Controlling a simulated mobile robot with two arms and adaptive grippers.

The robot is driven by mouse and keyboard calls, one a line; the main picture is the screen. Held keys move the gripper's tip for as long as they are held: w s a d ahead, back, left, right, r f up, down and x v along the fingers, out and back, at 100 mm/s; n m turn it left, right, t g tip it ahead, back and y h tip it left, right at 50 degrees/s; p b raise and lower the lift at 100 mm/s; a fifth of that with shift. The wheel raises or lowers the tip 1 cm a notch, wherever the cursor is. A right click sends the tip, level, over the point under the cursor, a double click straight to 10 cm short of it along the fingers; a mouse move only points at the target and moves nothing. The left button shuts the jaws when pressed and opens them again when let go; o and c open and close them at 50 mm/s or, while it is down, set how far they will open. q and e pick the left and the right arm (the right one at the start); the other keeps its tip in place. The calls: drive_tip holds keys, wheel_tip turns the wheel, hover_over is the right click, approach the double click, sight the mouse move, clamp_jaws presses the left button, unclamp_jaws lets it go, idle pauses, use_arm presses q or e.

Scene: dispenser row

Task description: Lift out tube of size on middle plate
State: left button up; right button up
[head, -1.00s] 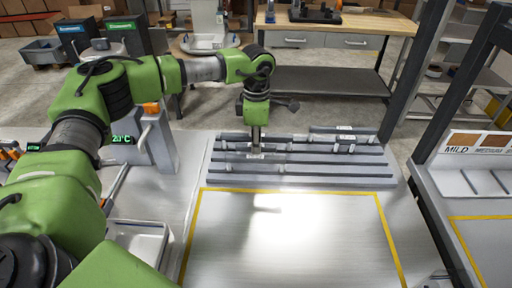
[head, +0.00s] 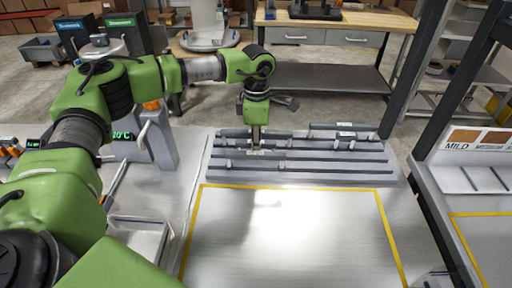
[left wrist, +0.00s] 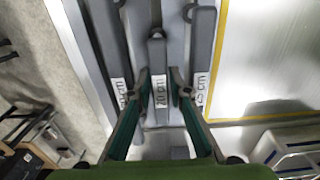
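A grey rack (head: 222,172) with several parallel slots lies on the bench, with long grey tubes in it. In the left wrist view three label plates show. The middle plate (left wrist: 160,90) reads 20 cm, the right plate (left wrist: 201,88) seems to read 25 cm, and the left plate (left wrist: 120,92) is partly hidden by a finger. My left gripper (left wrist: 159,84) points down at the rack, its fingers either side of the middle tube (left wrist: 157,55), with small gaps beside it. In the head view my left gripper (head: 256,148) covers part of the rack. My right gripper is not in view.
A bright panel with a yellow border (head: 300,225) lies in front of the rack and is clear. A white tray (head: 140,238) stands at the lower left. A column with a temperature display (head: 158,150) stands left of the rack. A second bench (head: 470,180) is at the right.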

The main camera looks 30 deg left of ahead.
use_arm(q)
clamp_jaws()
drive_tip(key=shift+r, duration=0.2)
wheel_tip(320, 180, up, 9)
drive_tip(key=shift+r+b, duration=0.2)
drive_tip(key=shift+b, duration=0.8)
drive_tip(key=shift+r, duration=0.35)
